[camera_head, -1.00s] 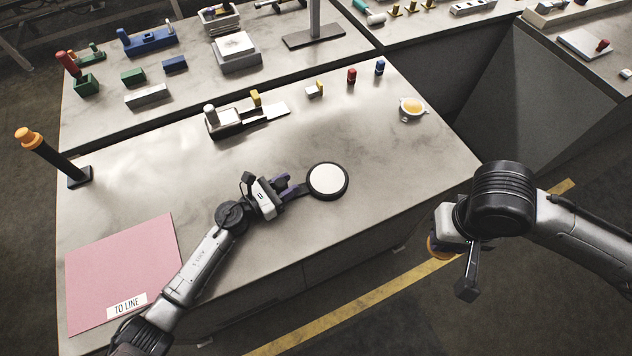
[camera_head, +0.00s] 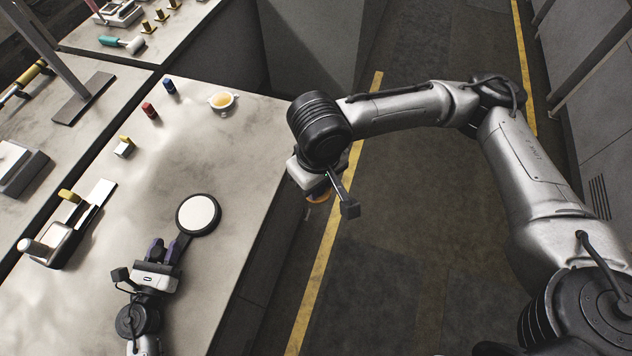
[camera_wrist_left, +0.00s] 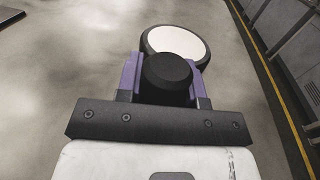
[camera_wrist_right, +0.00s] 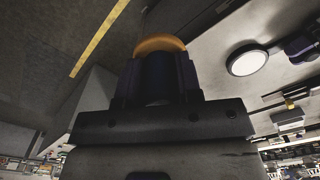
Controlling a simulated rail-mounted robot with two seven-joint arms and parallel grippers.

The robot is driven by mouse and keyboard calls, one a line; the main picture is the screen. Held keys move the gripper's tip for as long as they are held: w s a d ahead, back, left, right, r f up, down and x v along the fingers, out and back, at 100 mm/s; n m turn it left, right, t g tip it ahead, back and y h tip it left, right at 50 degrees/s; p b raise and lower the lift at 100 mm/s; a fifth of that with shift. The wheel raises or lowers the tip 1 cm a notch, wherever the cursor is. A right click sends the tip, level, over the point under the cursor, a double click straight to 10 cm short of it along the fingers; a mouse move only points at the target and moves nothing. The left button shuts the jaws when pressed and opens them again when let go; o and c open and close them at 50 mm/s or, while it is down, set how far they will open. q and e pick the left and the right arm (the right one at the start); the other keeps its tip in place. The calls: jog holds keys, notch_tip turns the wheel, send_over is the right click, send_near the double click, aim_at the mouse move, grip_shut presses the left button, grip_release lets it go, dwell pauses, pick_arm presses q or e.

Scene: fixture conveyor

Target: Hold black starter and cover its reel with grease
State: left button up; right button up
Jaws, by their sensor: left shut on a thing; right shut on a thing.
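The black starter, a black piece with a round white-faced disc (camera_head: 199,214), is at the right edge of the table. My left gripper (camera_head: 165,252) is shut on its black end; in the left wrist view the purple fingers (camera_wrist_left: 166,78) close on a round black part, with the white disc (camera_wrist_left: 176,43) just beyond. My right gripper (camera_head: 322,188) is over the floor beside the table, shut on an orange-ended piece (camera_head: 318,197). The orange rim (camera_wrist_right: 160,44) also shows in the right wrist view; its rest is mostly hidden by the fingers. A small white dish of yellow grease (camera_head: 222,100) stands at the table's far end.
Red (camera_head: 149,110) and blue (camera_head: 169,87) small pieces stand near the far edge. A small yellow-topped block (camera_head: 124,147) and a white-and-black fixture (camera_head: 62,240) stand on the left. The table between disc and dish is clear.

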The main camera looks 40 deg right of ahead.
aim_at(207, 200)
jog(key=w+a+f, duration=0.4)
jog(key=w+a, duration=0.9)
jog(key=w, duration=0.2)
jog(key=shift+w+a+f, duration=0.7)
jog(key=shift+a+f, duration=1.15)
jog(key=shift+a, duration=0.4)
jog(key=shift+w+a+f, duration=0.75)
jog(key=shift+a+f, duration=1.1)
jog(key=shift+a, duration=0.45)
jog(key=shift+w+a+f, duration=0.7)
jog(key=shift+a+f, duration=1.15)
jog(key=shift+a, duration=0.4)
jog(key=shift+f, duration=1.05)
jog(key=shift+w+d, duration=0.1)
jog(key=shift+d, duration=0.05)
jog(key=shift+w+d+f, duration=0.1)
jog(key=shift+w+d, duration=0.55)
jog(key=shift+d, duration=0.5)
jog(key=shift+w+d+r, duration=0.1)
jog(key=shift+w+d, duration=0.5)
jog(key=shift+d, duration=0.6)
jog(key=shift+w+d+f, duration=0.1)
jog(key=shift+w+d, duration=0.55)
jog(key=shift+d, duration=0.5)
